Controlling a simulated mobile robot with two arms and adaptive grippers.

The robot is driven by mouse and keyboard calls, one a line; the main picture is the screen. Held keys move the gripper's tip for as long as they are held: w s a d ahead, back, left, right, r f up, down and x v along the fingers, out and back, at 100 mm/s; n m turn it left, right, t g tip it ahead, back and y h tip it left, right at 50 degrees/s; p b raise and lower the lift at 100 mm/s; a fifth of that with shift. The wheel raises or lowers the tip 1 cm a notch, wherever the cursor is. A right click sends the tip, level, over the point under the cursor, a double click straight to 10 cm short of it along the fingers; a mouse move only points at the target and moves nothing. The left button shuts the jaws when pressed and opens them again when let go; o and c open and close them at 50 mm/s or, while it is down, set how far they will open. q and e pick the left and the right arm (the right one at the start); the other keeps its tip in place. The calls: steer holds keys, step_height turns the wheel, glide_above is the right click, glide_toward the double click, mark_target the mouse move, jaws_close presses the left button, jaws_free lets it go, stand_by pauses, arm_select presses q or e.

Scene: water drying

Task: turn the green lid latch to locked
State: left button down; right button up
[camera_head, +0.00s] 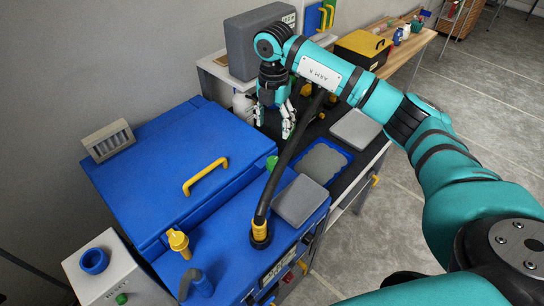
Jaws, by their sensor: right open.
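A small green piece (272,161), which looks like the lid latch, sits at the right edge of the blue lid (150,160); its turned position is too small to tell. The lid lies flat on the blue machine (235,240) and has a yellow handle (205,176). My right gripper (287,131) points down, open and empty, beyond the green piece and apart from it. My left gripper is not in view.
A black hose (288,160) rises from a yellow fitting on the machine, close to the green piece and the right gripper. A blue-rimmed tray (348,160) and grey slabs (300,200) lie to the right. A white reset box (118,270) stands at the lower left.

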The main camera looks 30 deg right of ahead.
mark_target(273, 160)
step_height(273, 160, down, 14)
steer(key=p, duration=0.4)
steer(key=shift+w+f, duration=0.1)
steer(key=shift+f, duration=0.35)
